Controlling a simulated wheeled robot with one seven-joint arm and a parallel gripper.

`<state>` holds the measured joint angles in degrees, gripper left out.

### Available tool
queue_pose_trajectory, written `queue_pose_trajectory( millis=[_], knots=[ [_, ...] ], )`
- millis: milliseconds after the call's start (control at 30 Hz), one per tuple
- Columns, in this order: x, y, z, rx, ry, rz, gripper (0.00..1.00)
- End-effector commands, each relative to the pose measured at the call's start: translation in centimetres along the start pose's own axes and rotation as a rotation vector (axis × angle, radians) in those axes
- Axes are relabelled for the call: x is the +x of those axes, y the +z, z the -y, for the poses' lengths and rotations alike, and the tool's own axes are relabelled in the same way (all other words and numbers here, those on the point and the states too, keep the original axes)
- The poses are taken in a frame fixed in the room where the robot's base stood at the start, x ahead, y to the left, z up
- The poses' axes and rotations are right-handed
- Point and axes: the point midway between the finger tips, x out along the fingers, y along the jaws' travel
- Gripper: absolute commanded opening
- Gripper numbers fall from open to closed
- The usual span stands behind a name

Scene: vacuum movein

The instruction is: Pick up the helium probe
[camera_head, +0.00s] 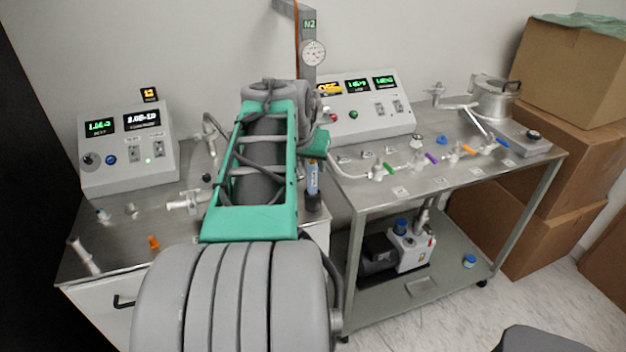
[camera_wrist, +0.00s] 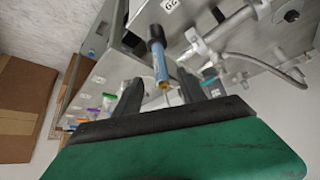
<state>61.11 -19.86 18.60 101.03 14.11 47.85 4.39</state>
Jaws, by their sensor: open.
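The helium probe (camera_head: 312,178) is a slim blue stick with a label, standing upright in a small black base at the right edge of the left bench. In the wrist view the probe (camera_wrist: 160,62) appears upside down, with its dark end at the top and an orange-brown end toward my gripper. My gripper (camera_wrist: 160,80) is open, its two black fingers apart on either side of the probe's near end in the picture. I cannot tell whether either finger touches it. In the head view my arm hides the fingers.
A control box (camera_head: 128,150) and loose fittings stand on the left bench (camera_head: 125,240). The right cart (camera_head: 430,190) carries another control box (camera_head: 365,108), coloured valves and a metal pot (camera_head: 494,100). A pump (camera_head: 411,246) sits on its lower shelf. Cardboard boxes (camera_head: 565,70) are stacked at right.

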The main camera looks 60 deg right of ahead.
Motion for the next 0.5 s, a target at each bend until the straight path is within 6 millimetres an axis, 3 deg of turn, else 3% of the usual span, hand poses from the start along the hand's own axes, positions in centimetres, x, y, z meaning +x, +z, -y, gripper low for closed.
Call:
queue_pose_trajectory(
  millis=[500],
  knots=[
    [7.4, -0.4, 0.0, 0.002, 0.001, 0.001, 0.48]
  ],
)
